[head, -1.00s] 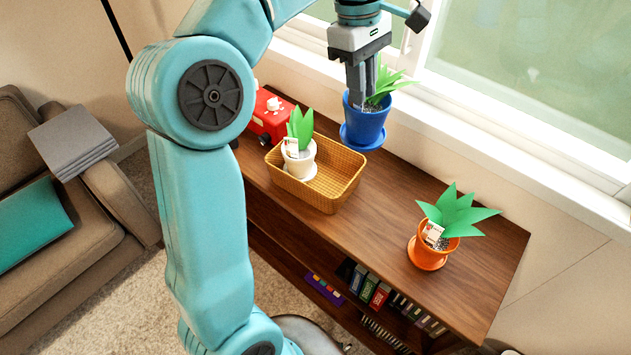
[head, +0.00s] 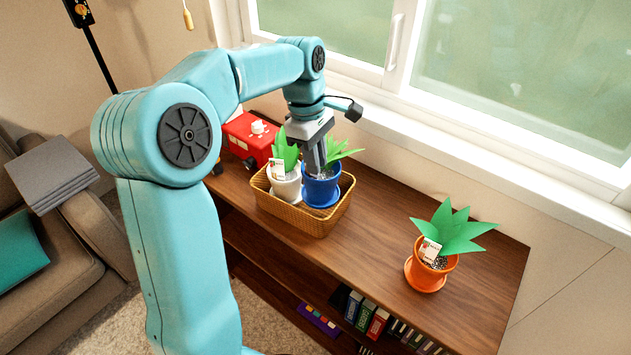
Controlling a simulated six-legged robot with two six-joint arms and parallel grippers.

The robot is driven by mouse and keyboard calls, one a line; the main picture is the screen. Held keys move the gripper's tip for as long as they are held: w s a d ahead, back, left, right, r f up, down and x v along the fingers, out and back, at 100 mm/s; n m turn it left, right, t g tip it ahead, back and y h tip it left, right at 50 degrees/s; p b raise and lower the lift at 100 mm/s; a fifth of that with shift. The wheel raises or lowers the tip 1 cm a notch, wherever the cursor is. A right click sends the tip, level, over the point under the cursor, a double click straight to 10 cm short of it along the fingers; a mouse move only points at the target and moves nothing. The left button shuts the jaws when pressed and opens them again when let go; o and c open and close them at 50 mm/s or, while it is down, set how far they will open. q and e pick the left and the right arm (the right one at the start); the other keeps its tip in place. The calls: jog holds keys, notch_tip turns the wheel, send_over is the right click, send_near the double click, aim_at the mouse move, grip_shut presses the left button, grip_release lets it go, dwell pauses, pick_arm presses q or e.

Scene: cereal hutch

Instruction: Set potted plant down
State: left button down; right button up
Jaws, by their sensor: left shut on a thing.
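My left gripper (head: 315,165) points down and is shut on the rim of the blue potted plant (head: 322,192). The blue pot is upright inside the right part of the wicker basket (head: 318,224), beside the white potted plant (head: 286,186). Its base is partly hidden by the basket's front wall, so I cannot tell whether it rests on the basket floor. My fingers hide part of the blue pot's leaves. The orange potted plant (head: 429,268) stands on the wooden cabinet top to the right. My right gripper is not in view.
A red toy truck (head: 250,138) stands behind the basket at the left. The cabinet top (head: 375,240) is clear between the basket and the orange plant. The window sill (head: 450,145) runs along the back. Books (head: 377,322) fill a lower shelf.

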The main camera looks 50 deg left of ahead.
aim_at(316, 177)
pick_arm(q)
notch_tip(316, 177, down, 6)
jog(key=shift+r, duration=0.15)
jog(key=shift+b, duration=0.3)
jog(key=shift+f, duration=0.2)
jog(key=c, duration=1.1)
grip_release()
jog(key=shift+r, duration=0.25)
jog(key=r, duration=0.4)
jog(key=a+r+p, duration=0.1)
jog(key=r, duration=0.3)
jog(key=r+p, duration=0.1)
jog(key=r, duration=0.2)
jog(key=shift+s+a+r, duration=0.3)
jog(key=shift+a+r, duration=0.05)
jog(key=shift+r, duration=0.05)
